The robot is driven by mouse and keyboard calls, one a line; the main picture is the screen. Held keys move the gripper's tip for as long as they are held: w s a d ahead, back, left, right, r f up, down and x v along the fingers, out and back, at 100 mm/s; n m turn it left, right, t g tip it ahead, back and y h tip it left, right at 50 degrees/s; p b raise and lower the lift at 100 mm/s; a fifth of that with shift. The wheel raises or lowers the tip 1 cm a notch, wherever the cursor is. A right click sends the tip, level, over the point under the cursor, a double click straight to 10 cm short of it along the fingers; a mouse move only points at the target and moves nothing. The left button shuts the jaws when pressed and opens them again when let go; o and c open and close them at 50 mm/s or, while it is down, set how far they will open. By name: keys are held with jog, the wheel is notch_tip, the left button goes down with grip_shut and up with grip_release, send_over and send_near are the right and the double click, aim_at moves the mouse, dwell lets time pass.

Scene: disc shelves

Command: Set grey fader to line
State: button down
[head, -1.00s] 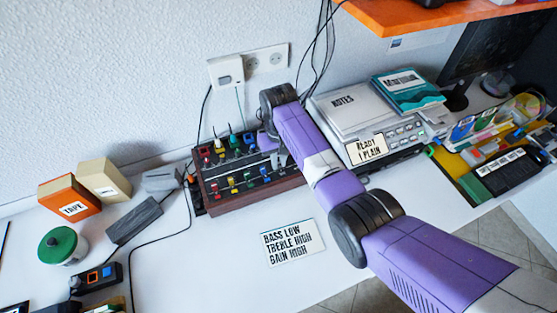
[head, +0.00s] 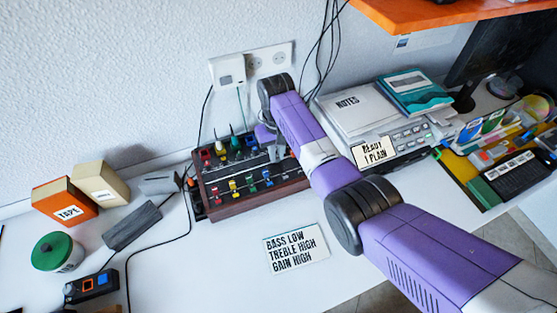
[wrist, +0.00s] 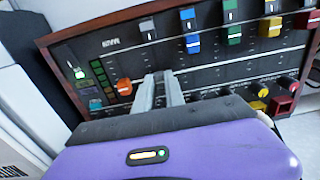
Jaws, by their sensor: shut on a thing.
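The mixer (head: 248,205), a dark panel with wooden sides, stands on the desk against the wall. My gripper (wrist: 160,85) reaches down onto its panel, fingers shut, beside the orange fader (wrist: 124,85). The grey fader is between the fingers and mostly hidden by them. In the head view my arm covers the mixer's right part. I cannot make out the line for the grey fader.
Yellow and red knobs (wrist: 270,105) stand right of my fingers in the wrist view. A printer (head: 385,125) stands right of the mixer. A card (head: 295,247) lies in front. A black cable (head: 165,238) runs left of the mixer. The desk front is mostly clear.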

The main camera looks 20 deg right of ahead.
aim_at(277, 157)
jog(key=shift+s, duration=0.1)
jog(key=c, duration=1.4)
grip_release()
jog(key=shift+r, duration=3.95)
